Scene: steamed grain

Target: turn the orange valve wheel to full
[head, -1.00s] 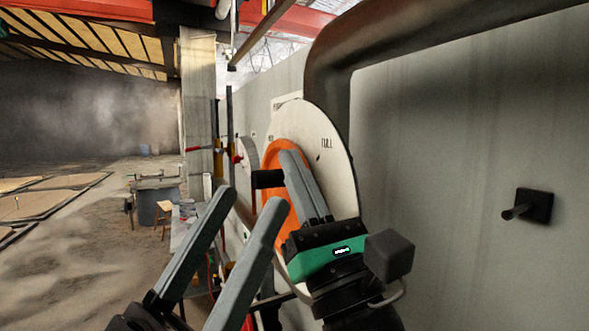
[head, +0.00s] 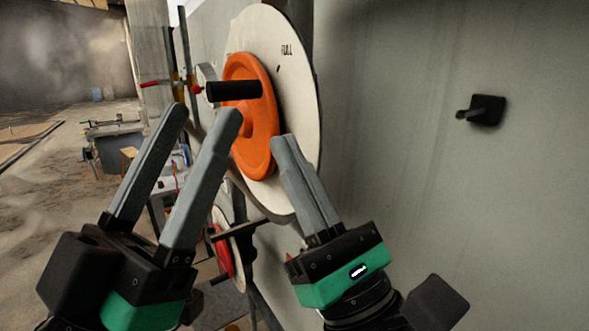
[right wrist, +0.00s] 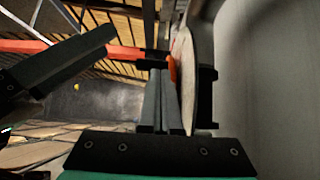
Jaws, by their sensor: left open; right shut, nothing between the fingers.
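The orange valve wheel (head: 262,138) stands upright in front of a round white dial plate (head: 298,110) marked FULL near its upper right. A black handle (head: 233,91) sticks out from the wheel toward the left. My left gripper (head: 206,112) is open and empty, with its fingertips just below the handle and left of the wheel. My right gripper (head: 283,140) is shut and empty, with its tips by the wheel's lower right edge; I cannot tell if they touch. In the right wrist view a sliver of the orange wheel (right wrist: 172,70) shows behind its shut fingers (right wrist: 162,75).
A grey wall (head: 420,180) lies to the right, with a black peg mount (head: 488,110) on it. A smaller red wheel (head: 222,243) sits lower left of the dial. A grey tub (head: 118,148) stands on the open floor at the left.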

